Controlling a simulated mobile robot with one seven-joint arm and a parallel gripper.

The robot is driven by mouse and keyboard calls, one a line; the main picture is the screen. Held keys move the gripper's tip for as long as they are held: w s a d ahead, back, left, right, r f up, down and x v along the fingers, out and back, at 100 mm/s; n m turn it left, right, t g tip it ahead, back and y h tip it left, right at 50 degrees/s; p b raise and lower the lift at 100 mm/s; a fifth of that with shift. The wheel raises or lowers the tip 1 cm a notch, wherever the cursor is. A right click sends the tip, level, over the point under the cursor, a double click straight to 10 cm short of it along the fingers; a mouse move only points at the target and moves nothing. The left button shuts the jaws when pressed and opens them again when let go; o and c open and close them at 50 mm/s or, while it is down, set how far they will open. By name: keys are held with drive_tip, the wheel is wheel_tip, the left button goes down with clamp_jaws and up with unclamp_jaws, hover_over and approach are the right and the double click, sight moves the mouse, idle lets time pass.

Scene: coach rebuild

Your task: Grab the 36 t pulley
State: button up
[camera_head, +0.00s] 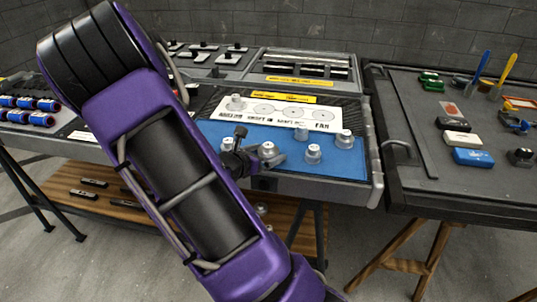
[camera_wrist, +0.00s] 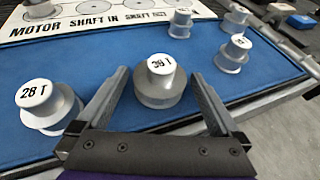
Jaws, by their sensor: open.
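The pulley with a white top label that seems to read 36 T (camera_wrist: 160,88) stands upright on the blue mat (camera_wrist: 110,85) in the wrist view. It is a silver stepped cylinder. My gripper (camera_wrist: 156,78) is open, with one finger on each side of this pulley; I cannot tell whether either touches it. In the head view my gripper (camera_head: 252,158) is at the front edge of the blue mat, beside a pulley (camera_head: 268,151), and my purple arm hides much of the mat's left side.
A pulley marked 28 T (camera_wrist: 45,108) stands just left of my left finger. Several other pulleys stand farther back right, including one (camera_wrist: 232,54) with an unclear label. A white board (camera_wrist: 100,20) with printed circles lies behind. A second table (camera_head: 415,165) with tools stands right.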

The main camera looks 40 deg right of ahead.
drive_tip(key=shift+c, duration=0.2)
drive_tip(key=c, duration=1.4)
